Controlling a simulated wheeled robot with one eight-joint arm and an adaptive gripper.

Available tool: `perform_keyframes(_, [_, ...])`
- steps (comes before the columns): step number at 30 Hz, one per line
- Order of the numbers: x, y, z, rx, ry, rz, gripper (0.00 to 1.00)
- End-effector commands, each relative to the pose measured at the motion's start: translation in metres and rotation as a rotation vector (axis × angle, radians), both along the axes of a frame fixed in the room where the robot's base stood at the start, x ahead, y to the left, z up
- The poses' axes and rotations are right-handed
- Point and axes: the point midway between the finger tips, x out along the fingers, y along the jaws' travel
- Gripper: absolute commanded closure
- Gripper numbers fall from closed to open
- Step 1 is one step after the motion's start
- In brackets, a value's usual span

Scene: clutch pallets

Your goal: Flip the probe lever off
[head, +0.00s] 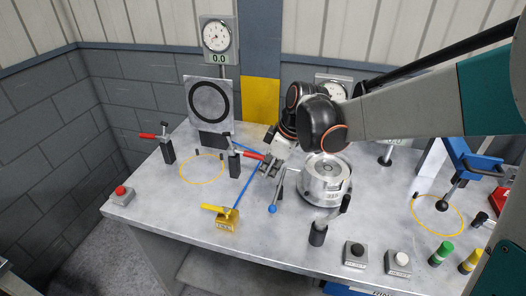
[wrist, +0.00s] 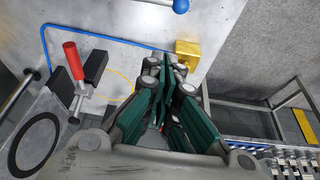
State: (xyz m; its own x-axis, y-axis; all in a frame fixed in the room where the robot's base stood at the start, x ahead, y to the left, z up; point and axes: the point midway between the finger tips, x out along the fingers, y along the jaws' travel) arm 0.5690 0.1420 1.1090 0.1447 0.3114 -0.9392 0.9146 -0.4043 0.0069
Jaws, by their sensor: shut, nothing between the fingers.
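I cannot tell from any label which handle is the probe lever. A lever with a blue ball (head: 272,208) stands on the bench in front of the round metal fixture (head: 326,180); its ball also shows at the top of the wrist view (wrist: 181,5). A red-handled clamp (head: 247,154) stands just left of my gripper (head: 268,167), and a red handle on a dark post (wrist: 74,60) shows in the wrist view. A yellow lever on a yellow block (head: 226,221) is near the front edge. My gripper (wrist: 168,68) is shut and empty above the bench.
Another red-handled clamp (head: 165,150) and a red button box (head: 122,195) are at the left. A plate with a black ring (head: 208,100) and a dial gauge (head: 216,35) stand behind. Button boxes (head: 355,253) line the front right. A blue line crosses the bench.

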Motion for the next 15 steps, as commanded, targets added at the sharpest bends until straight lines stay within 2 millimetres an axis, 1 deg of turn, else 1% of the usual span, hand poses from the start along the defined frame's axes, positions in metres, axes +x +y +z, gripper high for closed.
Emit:
perform_keyframes(3, [0.0064,0.0065,-0.0063,0.003,0.005,0.046,1.0])
perform_keyframes(6, [0.0085,0.0089,-0.0091,0.004,0.006,0.064,1.0])
perform_keyframes(15, [0.0088,0.0093,-0.0099,0.005,0.007,0.07,1.0])
